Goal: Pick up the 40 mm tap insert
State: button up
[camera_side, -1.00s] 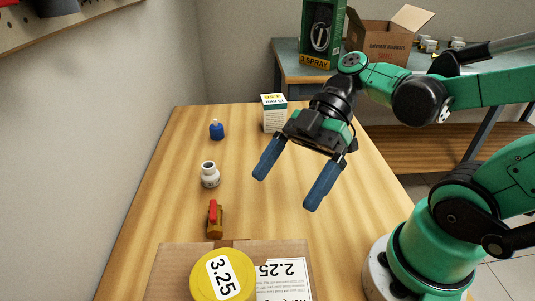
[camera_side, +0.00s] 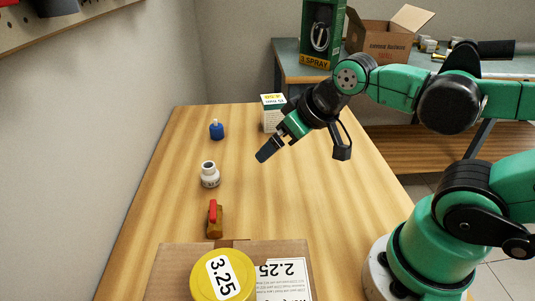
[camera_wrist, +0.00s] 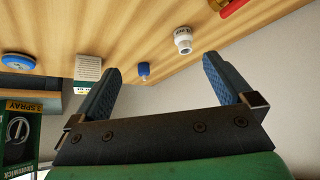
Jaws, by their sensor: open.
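The tap insert (camera_side: 216,130) looks like the small blue cylinder with a white stem, upright on the wooden table at the back left; I read no size on it. In the wrist view it shows (camera_wrist: 144,71) between my two fingers, beyond their tips. My gripper (camera_side: 265,152) is in the air to the right of the insert and nearer the camera. Its blue fingers line up almost edge-on in the side view. The wrist view shows my gripper (camera_wrist: 161,66) open, with nothing between the fingers but background.
A white fitting (camera_side: 210,176) and a red-handled brass valve (camera_side: 215,218) stand nearer the camera. A white-and-teal box (camera_side: 273,116) stands right of the insert. A yellow lid (camera_side: 222,275) sits on a cardboard box (camera_side: 170,270) at the front. A wall borders the left.

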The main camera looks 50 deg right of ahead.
dwell(0.3)
jog(key=shift+c, duration=0.9)
jog(key=m+t+y, duration=0.3)
jog(key=m+y, duration=0.1)
jog(key=m, duration=2)
send_over(216, 129)
jog(key=s, duration=0.6)
notch_tip(216, 129, down, 5)
jog(key=w+d+f+m, duration=0.1)
jog(key=f+m, duration=0.1)
jog(key=d+f+m+t, duration=0.1)
jog(key=f+m, duration=0.1)
jog(key=m, duration=0.1)
jog(key=w+d+f+m+t+y, duration=0.1)
jog(key=f+m, duration=0.1)
jog(key=shift+w+f+m, duration=0.3)
jog(key=shift+w+f, duration=0.05)
jog(key=shift+f, duration=0.05)
jog(key=shift+x, duration=2.75)
